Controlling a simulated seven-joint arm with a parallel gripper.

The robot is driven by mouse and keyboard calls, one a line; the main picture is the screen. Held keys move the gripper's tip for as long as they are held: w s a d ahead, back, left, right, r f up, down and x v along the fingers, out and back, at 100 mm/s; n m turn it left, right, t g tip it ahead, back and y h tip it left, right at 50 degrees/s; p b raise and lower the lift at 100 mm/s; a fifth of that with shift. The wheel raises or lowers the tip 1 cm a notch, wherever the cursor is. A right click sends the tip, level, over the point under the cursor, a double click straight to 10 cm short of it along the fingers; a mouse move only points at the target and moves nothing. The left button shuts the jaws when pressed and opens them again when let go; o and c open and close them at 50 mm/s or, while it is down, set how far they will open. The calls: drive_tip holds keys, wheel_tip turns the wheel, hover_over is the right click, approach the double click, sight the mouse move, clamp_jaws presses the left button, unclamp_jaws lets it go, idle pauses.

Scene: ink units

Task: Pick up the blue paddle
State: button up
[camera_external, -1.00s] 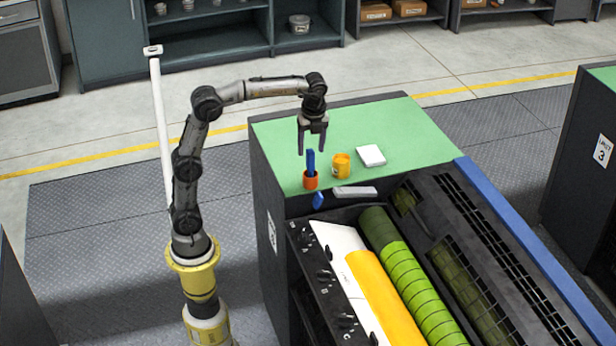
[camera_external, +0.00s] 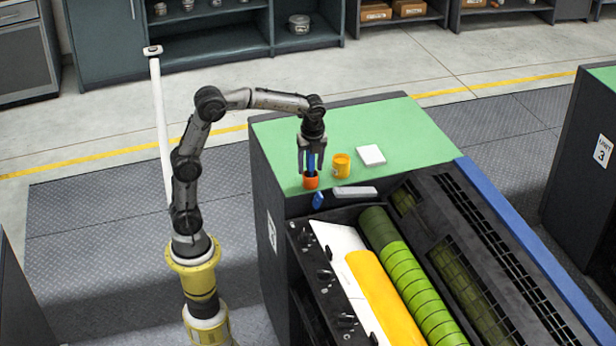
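The blue paddle (camera_external: 311,165) stands upright in a small orange cup (camera_external: 311,183) at the front left of the green top. My gripper (camera_external: 311,172) points down over the cup, with its fingers on either side of the paddle and their tips just above the cup rim. The fingers look apart, with the blue paddle showing between them. I cannot tell whether they touch it. The paddle's lower end is hidden in the cup and its upper part is partly hidden by the gripper.
A white pad (camera_external: 370,155) lies farther right. A grey bar (camera_external: 354,192) and a small blue piece (camera_external: 318,201) are at the front edge, above the rollers (camera_external: 415,290). The back of the green top (camera_external: 350,125) is clear.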

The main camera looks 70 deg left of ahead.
clamp_jaws()
wheel_tip(320, 180, up, 10)
drive_tip(key=shift+r, duration=0.1)
idle(0.6)
